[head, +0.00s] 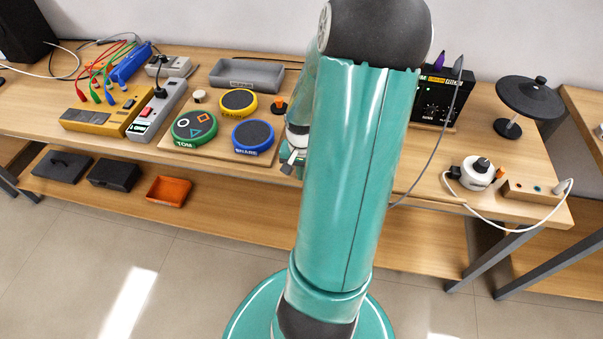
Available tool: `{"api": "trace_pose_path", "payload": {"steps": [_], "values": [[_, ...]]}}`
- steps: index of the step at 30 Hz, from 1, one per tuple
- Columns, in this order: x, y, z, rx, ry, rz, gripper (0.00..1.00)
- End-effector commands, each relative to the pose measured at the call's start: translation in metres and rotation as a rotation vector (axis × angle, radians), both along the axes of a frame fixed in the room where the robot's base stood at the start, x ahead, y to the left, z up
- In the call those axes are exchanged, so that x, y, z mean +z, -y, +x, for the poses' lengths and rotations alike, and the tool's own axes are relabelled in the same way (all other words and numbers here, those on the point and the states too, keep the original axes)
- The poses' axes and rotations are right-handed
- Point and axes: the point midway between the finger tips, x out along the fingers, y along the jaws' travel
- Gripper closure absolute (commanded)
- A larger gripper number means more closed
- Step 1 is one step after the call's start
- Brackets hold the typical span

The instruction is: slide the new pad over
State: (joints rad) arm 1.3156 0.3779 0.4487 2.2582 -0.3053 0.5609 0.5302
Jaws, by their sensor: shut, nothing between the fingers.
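Three round pads sit close together on a wooden board (172,145) on the table. The green pad (194,127) reads TOM and carries coloured shapes on its dark face. The blue pad (253,136) reads SNARE and has a dark mesh face. The yellow pad (238,101) lies behind them, also with a dark face. My gripper (289,166) is shut and empty, just right of the blue pad and apart from it. My teal arm hides the table behind it. I cannot tell which pad is the new one.
A grey tray (247,75) stands behind the pads. A power strip (157,110) and a yellow box (95,118) with cables lie left. A black amplifier (437,97), cymbal (530,97) and white cabled device (477,173) stand right. An orange tray (169,191) sits on the lower shelf.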

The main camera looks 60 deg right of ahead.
Motion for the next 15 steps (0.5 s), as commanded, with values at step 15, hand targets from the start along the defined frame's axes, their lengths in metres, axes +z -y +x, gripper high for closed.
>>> {"api": "trace_pose_path", "payload": {"steps": [15], "values": [[0.000,0.098,0.043,0.000,0.001,-0.002,1.00]]}}
